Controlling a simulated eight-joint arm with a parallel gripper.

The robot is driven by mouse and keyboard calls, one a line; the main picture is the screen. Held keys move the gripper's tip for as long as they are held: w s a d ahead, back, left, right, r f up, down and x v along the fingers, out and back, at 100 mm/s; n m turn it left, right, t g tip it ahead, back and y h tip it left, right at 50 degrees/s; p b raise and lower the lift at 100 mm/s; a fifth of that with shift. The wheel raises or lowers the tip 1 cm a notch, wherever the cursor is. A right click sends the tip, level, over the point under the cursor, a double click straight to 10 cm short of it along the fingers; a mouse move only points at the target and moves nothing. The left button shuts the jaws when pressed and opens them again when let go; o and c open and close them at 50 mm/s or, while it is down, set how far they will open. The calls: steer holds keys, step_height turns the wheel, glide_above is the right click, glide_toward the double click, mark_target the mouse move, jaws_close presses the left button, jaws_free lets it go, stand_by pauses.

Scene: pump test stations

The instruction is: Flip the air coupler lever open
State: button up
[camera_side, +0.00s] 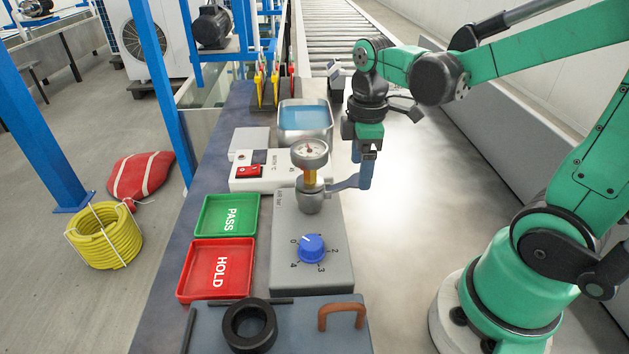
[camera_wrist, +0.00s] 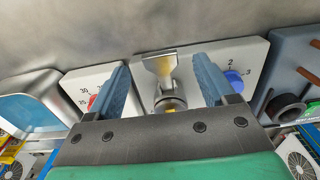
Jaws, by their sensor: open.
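The grey air test box (camera_side: 325,258) carries a round metal coupler (camera_side: 309,199) with a brass stem and a pressure gauge (camera_side: 309,152) above it. The coupler's grey lever (camera_side: 343,184) sticks out to the right, towards my gripper (camera_side: 363,172). My gripper points down with its blue fingers around the lever's outer end. In the wrist view, the fingers are spread and the lever (camera_wrist: 160,66) shows between them with a gap on each side. The coupler body (camera_wrist: 168,100) also lies between the fingers there. Whether a finger touches the lever cannot be told.
A blue dial (camera_side: 312,248) sits on the box's front part. A green PASS tray (camera_side: 228,232) and red HOLD tray (camera_side: 200,283) lie left. A white heater unit (camera_side: 255,183) and a water bath (camera_side: 303,136) stand behind. The bench right of the box is clear.

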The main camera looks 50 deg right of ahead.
steer(key=shift+f, duration=1.65)
steer(key=shift+c, duration=0.3)
jaws_close()
steer(key=shift+s+d+f+t+y, duration=0.1)
steer(key=shift+f+t+y, duration=0.25)
steer(key=shift+t+y, duration=0.2)
steer(key=shift+s+d+f+t+y, duration=0.1)
steer(key=shift+f+t+y, duration=0.25)
steer(key=shift+t+y, duration=0.2)
steer(key=shift+f+t+y, duration=0.75)
steer(key=shift+t+y, duration=0.25)
